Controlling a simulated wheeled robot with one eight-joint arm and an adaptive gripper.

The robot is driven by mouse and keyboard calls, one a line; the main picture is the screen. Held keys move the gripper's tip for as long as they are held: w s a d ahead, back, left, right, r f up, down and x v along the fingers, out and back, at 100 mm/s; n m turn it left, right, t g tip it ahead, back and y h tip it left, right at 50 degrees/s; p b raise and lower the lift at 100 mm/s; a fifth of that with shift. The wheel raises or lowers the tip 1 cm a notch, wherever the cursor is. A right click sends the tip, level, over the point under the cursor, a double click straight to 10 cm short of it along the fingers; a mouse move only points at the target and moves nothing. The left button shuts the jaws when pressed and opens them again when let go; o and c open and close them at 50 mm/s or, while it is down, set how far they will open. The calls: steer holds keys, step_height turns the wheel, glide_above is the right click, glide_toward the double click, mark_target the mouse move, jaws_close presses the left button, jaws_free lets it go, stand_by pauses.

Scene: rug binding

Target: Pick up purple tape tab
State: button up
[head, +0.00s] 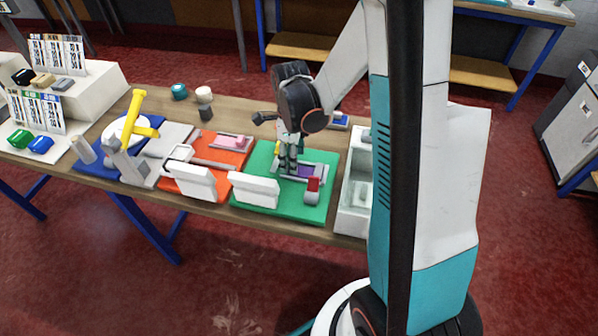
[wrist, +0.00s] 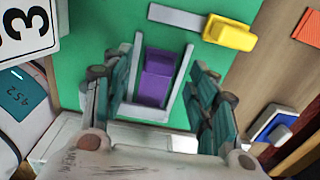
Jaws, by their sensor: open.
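The purple tape tab (wrist: 156,78) lies in a light grey channel with raised side rails on the green mat (wrist: 105,20). In the head view a bit of the purple tab (head: 305,171) shows beside my gripper's fingers. My gripper (head: 287,165) points down over the green mat. In the wrist view my gripper (wrist: 165,95) is open, with one finger on each side of the tab and its channel. The fingers look apart from the tab. How high they are above it I cannot tell.
A yellow block (wrist: 228,32) on a grey bar sits close to the tab. A pale open tray (head: 347,205) is at the right, the orange mat (head: 228,158) at the left.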

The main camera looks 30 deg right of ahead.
step_height(320, 180, down, 2)
steer(key=shift+f, duration=0.25)
steer(key=shift+c, duration=0.5)
steer(key=c, duration=0.9)
steer(key=shift+r, duration=0.1)
steer(key=shift+r, duration=0.1)
